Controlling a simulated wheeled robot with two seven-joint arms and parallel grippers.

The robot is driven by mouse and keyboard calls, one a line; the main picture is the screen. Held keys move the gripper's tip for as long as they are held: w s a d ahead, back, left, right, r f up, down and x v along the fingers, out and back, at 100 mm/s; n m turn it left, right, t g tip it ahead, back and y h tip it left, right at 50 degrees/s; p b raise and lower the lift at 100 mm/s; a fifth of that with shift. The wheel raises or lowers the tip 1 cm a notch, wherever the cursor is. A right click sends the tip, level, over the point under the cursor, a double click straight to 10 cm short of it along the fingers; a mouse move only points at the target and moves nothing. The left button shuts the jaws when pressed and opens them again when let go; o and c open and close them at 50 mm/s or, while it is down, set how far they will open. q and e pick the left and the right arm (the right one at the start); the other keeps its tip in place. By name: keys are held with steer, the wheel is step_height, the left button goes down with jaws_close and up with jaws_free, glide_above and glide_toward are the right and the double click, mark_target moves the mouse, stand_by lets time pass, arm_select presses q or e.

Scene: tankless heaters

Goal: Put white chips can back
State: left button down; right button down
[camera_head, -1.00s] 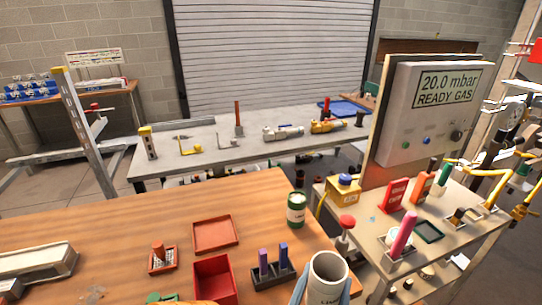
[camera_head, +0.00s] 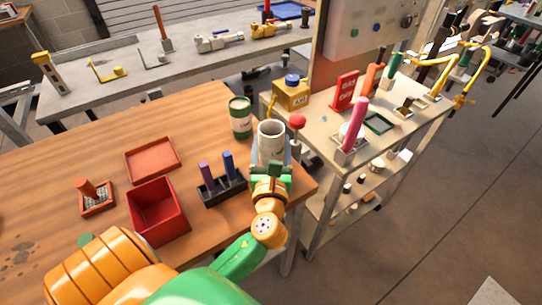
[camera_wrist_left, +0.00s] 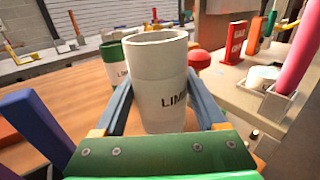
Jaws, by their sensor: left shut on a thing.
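The white chips can (camera_head: 271,141) is a tall white cylinder, open at the top, near the right edge of the wooden table. Dark lettering starting "LIM" shows on it in the left wrist view (camera_wrist_left: 158,85). My left gripper (camera_head: 272,163) is shut on the can, with one blue-grey finger on each side of it in the left wrist view (camera_wrist_left: 160,100). The can is upright. My right gripper is not in view.
A green-and-white can (camera_head: 240,118) stands just behind and left. A black holder (camera_head: 222,190) with purple and blue sticks and a red bin (camera_head: 158,212) are to the left. A red-knobbed post (camera_head: 297,124) and a cluttered cart (camera_head: 330,148) stand close on the right.

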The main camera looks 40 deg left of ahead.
arm_select(q)
step_height(320, 180, down, 2)
steer(key=shift+s+f, duration=0.1)
steer(key=shift+f, duration=0.1)
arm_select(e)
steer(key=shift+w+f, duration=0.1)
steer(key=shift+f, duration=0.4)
arm_select(q)
steer(key=shift+f, duration=0.1)
jaws_free()
steer(key=shift+d, duration=0.1)
steer(key=b+v, duration=0.2)
steer(key=v, duration=0.9)
steer(key=shift+s+d, duration=0.3)
steer(key=shift+s, duration=0.1)
steer(key=shift+r, duration=0.2)
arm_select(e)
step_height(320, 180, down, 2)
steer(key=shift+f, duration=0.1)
